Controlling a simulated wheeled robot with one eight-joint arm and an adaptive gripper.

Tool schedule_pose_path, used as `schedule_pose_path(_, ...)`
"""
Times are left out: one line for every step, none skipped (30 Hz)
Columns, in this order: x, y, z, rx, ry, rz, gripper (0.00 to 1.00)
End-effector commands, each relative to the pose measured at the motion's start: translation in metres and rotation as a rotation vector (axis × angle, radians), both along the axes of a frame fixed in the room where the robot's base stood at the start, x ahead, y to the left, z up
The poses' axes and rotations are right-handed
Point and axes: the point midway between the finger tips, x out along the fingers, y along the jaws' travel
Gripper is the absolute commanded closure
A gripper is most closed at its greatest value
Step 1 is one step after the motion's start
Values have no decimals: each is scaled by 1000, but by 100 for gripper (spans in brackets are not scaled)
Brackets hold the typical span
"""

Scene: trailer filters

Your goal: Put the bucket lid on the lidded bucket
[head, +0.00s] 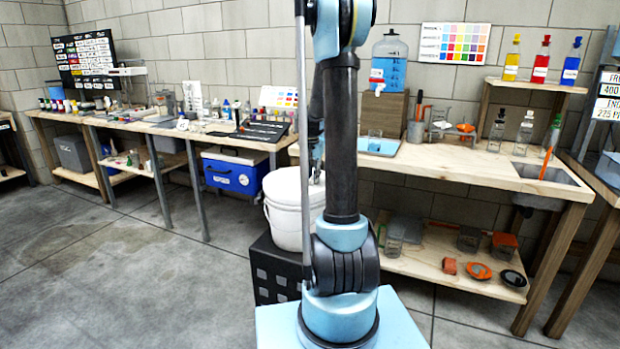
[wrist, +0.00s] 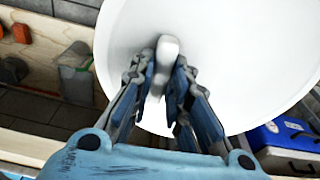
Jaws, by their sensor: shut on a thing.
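The bucket lid (wrist: 245,60) is a white disc that fills much of the wrist view, with a pale knob (wrist: 167,48) near its middle. My gripper (wrist: 164,66) is shut on the knob, one finger on each side. In the head view the white bucket (head: 286,225) stands upright on a black crate, partly behind my arm. The white lid (head: 284,184) is over its top. I cannot tell whether it is seated or slightly above the rim. In the head view my gripper is mostly hidden behind my arm.
The black crate (head: 268,268) bears the bucket. A blue cooler (head: 232,172) stands left of it, under the left bench. The right workbench (head: 455,160) has a lower shelf (head: 440,262) with tubs and lids close behind my arm. Open floor (head: 150,270) lies to the left.

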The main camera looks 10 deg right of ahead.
Motion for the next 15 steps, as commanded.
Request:
schedule_pose_path(0,0,-1,0,0,0,100)
schedule_pose_path(0,0,-1,0,0,0,100)
schedule_pose_path(0,0,-1,0,0,0,100)
schedule_pose_path(0,0,-1,0,0,0,100)
schedule_pose_path(0,0,-2,0,0,0,100)
schedule_pose_path(0,0,-2,0,0,0,100)
schedule_pose_path(0,0,-2,0,0,0,100)
schedule_pose_path(0,0,-2,0,0,0,100)
schedule_pose_path(0,0,-2,0,0,0,100)
schedule_pose_path(0,0,-2,0,0,0,100)
schedule_pose_path(0,0,-2,0,0,0,100)
schedule_pose_path(0,0,-2,0,0,0,100)
schedule_pose_path(0,0,-1,0,0,0,81)
schedule_pose_path(0,0,-1,0,0,0,75)
schedule_pose_path(0,0,-1,0,0,0,66)
